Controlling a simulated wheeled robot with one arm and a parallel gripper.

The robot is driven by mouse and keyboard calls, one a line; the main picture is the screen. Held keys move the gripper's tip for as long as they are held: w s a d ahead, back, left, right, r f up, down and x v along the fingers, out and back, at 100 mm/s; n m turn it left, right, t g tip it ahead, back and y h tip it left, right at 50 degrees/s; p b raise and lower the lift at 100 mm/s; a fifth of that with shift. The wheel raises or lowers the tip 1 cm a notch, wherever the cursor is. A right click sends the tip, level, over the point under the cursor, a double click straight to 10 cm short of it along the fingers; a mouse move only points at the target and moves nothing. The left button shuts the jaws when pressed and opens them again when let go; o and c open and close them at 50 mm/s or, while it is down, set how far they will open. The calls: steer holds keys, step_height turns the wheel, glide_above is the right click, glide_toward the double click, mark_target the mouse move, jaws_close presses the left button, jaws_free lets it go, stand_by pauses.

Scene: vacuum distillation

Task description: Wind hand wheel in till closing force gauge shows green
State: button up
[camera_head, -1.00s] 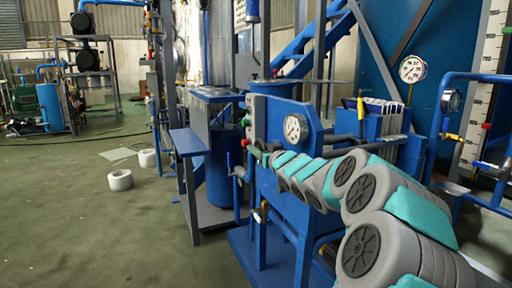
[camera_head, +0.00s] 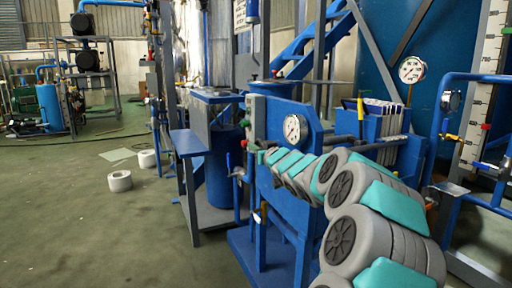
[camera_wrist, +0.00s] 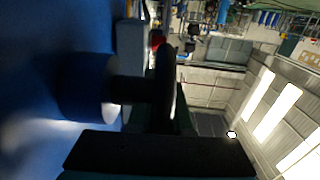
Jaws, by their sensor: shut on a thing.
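The closing force gauge (camera_head: 295,128) is a round white dial on the blue machine's upright plate. Its needle and colours are too small to read. My gripper (camera_head: 262,155) is at the machine's left end, below the gauge, partly hidden by my own arm. In the wrist view, a dark hand wheel (camera_wrist: 168,85) stands nearly edge-on, on a short shaft from a round blue boss (camera_wrist: 85,88). A black finger of my gripper lies across the bottom of that view, close by the wheel. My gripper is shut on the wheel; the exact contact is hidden.
A grey control box (camera_head: 257,112) with buttons sits just above my gripper. A blue bench (camera_head: 188,142) stands to the left. A second gauge (camera_head: 411,69) and blue pipes (camera_head: 480,77) are at right. The green floor at left is open, with two white rings (camera_head: 120,181).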

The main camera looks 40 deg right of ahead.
steer(key=shift+f, duration=0.1)
jaws_close()
steer(key=shift+f+t+b, duration=0.15)
steer(key=shift+t+b, duration=0.15)
steer(key=shift+b, duration=0.4)
steer(key=t+b, duration=0.1)
steer(key=b, duration=0.1)
steer(key=shift+b, duration=0.3)
steer(key=shift+s+b, duration=0.1)
steer(key=shift+b, duration=0.35)
steer(key=shift+r+t+h, duration=0.3)
steer(key=shift+r+t, duration=0.3)
steer(key=o, duration=0.7)
jaws_free()
steer(key=shift+s, duration=0.2)
